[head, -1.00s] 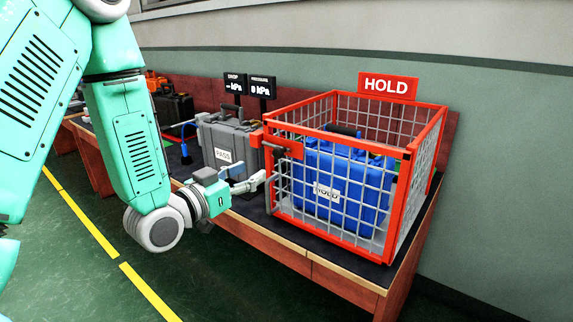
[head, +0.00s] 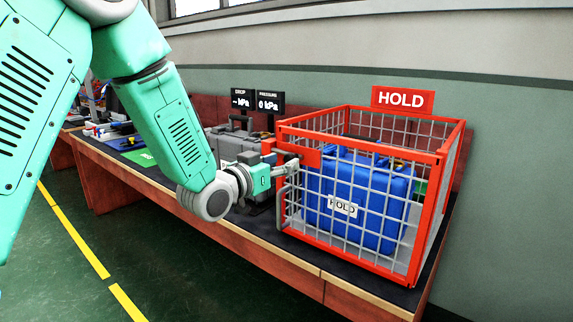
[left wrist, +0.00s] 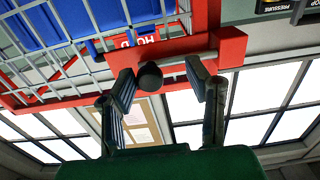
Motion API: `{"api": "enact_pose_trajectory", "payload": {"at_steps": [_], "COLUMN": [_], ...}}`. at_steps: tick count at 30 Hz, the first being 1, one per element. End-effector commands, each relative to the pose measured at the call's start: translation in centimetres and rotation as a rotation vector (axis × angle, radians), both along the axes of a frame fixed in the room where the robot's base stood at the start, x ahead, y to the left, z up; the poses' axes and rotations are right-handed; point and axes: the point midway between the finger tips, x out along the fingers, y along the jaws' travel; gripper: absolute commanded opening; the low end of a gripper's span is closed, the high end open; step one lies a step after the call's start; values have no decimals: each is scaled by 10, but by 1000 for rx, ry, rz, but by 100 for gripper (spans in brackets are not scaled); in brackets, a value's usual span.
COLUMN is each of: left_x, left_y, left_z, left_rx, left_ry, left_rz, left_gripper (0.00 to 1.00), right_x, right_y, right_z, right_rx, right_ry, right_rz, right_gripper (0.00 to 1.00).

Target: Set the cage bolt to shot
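The red wire cage (head: 430,215) stands on the bench with a blue case (head: 360,205) inside, labelled HOLD. At its left front edge is a red bolt plate (head: 308,157). In the left wrist view, the dark round bolt knob (left wrist: 150,76) sits in front of a grey rod and the red bolt housing (left wrist: 222,46). My left gripper (head: 284,169) is at the bolt's height. Its fingers (left wrist: 160,78) are open on either side of the knob, with a gap towards the right finger; contact on the left cannot be told. My right gripper is out of view.
A grey door handle (head: 283,205) is just below the gripper. A grey case (head: 228,142) and two pressure displays (head: 257,102) stand left of the cage. The floor in front is clear.

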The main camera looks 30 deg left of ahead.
Motion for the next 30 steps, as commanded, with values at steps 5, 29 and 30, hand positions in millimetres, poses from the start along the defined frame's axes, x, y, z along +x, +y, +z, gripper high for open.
{"api": "enact_pose_trajectory", "payload": {"at_steps": [5, 29, 30], "left_x": [9, 13, 13], "left_y": [-14, 17, 22], "left_z": [5, 0, 0], "left_rx": [13, 8, 9], "left_ry": [-1, 12, 13], "left_rz": [-4, -2, -3], "left_gripper": [43, 0, 0], "right_x": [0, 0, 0], "right_y": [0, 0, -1], "right_z": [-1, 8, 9], "right_rx": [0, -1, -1], "right_ry": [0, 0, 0], "right_rz": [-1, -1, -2], "right_gripper": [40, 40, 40]}}
